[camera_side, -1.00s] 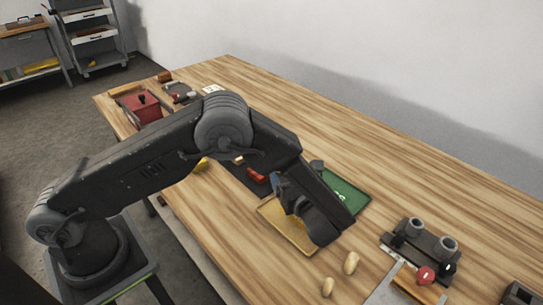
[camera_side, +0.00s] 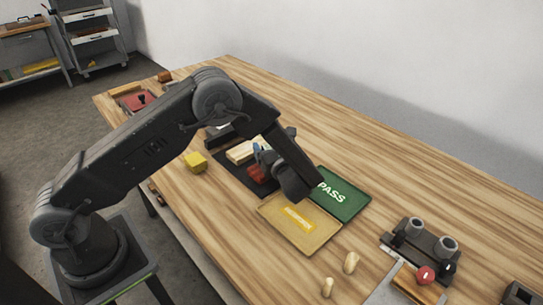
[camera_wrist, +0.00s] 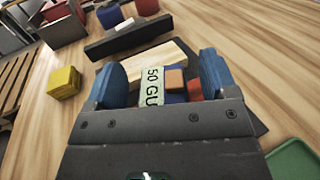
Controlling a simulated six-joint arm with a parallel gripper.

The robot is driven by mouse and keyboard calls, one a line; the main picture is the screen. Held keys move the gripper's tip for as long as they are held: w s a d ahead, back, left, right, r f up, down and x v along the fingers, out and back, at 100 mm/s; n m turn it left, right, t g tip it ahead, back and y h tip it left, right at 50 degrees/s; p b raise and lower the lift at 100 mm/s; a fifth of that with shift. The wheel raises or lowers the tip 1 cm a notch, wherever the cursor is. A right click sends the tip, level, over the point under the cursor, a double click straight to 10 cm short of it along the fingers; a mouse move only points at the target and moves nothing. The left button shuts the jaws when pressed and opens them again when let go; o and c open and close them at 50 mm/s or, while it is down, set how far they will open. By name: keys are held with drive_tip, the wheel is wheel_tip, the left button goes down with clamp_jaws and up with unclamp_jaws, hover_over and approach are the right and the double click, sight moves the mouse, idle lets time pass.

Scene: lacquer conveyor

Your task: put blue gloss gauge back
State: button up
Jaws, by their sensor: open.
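My gripper (camera_wrist: 162,78) is open, its two blue fingers spread apart. In the side view my gripper (camera_side: 262,162) is over the dark mat (camera_side: 228,165), left of the trays. Between the fingers in the wrist view are a pale strip marked "50 GU" (camera_wrist: 152,88), an orange-brown block (camera_wrist: 175,78), and small blue (camera_wrist: 175,98) and red (camera_wrist: 195,90) parts. The blue part, perhaps the gloss gauge, is mostly hidden, and I cannot tell whether a finger touches it. A pale wooden block (camera_wrist: 140,65) lies just beyond.
A yellow tray (camera_side: 275,215) and a green PASS tray (camera_side: 350,204) lie side by side. A yellow cube (camera_side: 196,162) sits left of the mat. A dark twin-post stand (camera_side: 425,248) is at right. A dark bar (camera_wrist: 130,36) lies beyond the wooden block.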

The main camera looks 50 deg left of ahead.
drive_tip(key=c, duration=1.3)
drive_tip(key=shift+r, duration=0.5)
drive_tip(key=r, duration=0.4)
drive_tip(key=shift+s+a, duration=0.2)
drive_tip(key=shift+a, duration=0.2)
drive_tip(key=s+a+r, duration=0.6)
drive_tip(key=a, duration=0.3)
drive_tip(key=s+a+f+n+g, duration=0.1)
drive_tip(key=s+g, duration=0.1)
drive_tip(key=s, duration=0.4)
drive_tip(key=s+a+f+n+g+y, duration=0.1)
drive_tip(key=s+n+g, duration=0.15)
drive_tip(key=s, duration=0.35)
drive_tip(key=s+a+n+g, duration=0.1)
drive_tip(key=s+g, duration=0.1)
drive_tip(key=s, duration=0.4)
drive_tip(key=w+d+f, duration=0.4)
drive_tip(key=d+f, duration=0.1)
drive_tip(key=w+d+f, duration=0.2)
drive_tip(key=w+d, duration=0.1)
drive_tip(key=shift+d+f, duration=0.2)
drive_tip(key=shift+f, duration=1.95)
